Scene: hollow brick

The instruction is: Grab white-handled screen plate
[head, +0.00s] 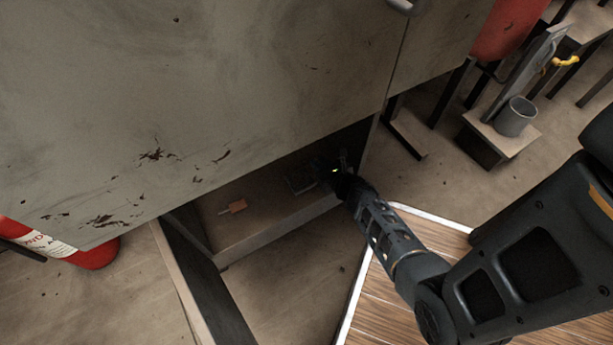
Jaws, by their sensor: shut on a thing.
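My gripper (337,174) reaches into the dark, low opening beneath a large grey panel. Its jaws are shut on a dim, flat thing at their tip, which I take to be the screen plate (301,186). The plate lies in deep shadow just left of the jaws. I cannot make out its white handle, and the gripper's dark fingers blend into the shadow. I cannot tell whether the plate touches the surface below.
A grey cup (515,117) sits on a wooden stand (480,130) at upper right. A wooden-slat surface (385,300) lies below my arm.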

